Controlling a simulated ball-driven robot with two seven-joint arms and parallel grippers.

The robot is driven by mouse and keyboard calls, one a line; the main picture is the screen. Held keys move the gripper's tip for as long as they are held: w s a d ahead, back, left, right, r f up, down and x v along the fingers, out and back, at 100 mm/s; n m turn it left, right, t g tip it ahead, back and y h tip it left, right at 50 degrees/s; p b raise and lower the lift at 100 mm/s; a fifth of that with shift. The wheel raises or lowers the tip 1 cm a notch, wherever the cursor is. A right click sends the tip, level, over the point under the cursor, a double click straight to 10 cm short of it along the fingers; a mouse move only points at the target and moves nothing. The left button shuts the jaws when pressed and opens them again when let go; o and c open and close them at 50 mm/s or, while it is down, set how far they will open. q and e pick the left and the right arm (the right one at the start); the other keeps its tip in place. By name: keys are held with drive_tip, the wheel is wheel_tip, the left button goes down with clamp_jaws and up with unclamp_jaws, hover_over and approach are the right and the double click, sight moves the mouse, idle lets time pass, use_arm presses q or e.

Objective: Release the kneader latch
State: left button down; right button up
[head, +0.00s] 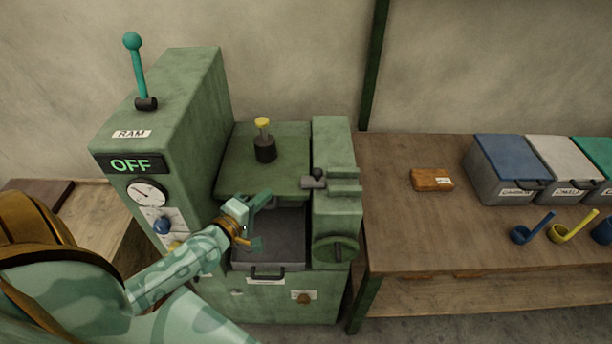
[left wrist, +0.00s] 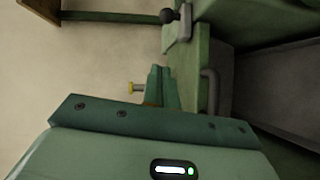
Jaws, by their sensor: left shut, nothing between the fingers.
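The kneader is a green machine with a raised lid (head: 262,150) over a dark chamber (head: 283,222). A grey latch with a black ball knob (head: 313,180) sits at the lid's right edge; it also shows at the top of the left wrist view (left wrist: 183,24). My left gripper (head: 264,198) is shut and empty, in front of the lid and left of the latch, apart from it. Its closed fingers show in the left wrist view (left wrist: 161,80). My right gripper is not in view.
A tall cabinet (head: 180,110) with a teal ram lever (head: 137,70) and an OFF display (head: 131,165) stands left. A handwheel (head: 335,249) is at front right. A wooden table (head: 400,230) holds a brown block (head: 431,180), bins and scoops.

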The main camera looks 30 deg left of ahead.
use_arm(q)
drive_tip(key=w, duration=0.1)
drive_tip(key=b, duration=0.1)
hover_over(303, 193)
drive_tip(key=a, duration=0.1)
drive_tip(key=shift+s+f, duration=0.15)
drive_tip(key=shift+f, duration=0.4)
drive_tip(key=shift+s+f, duration=0.15)
drive_tip(key=shift+f, duration=0.35)
drive_tip(key=shift+w+d+f, duration=0.1)
drive_tip(key=shift+w+d, duration=0.25)
drive_tip(key=shift+d, duration=0.05)
drive_tip(key=w+d, duration=0.1)
drive_tip(key=d, duration=0.1)
drive_tip(key=w+d+p, duration=0.1)
drive_tip(key=d, duration=0.1)
drive_tip(key=shift+w, duration=0.15)
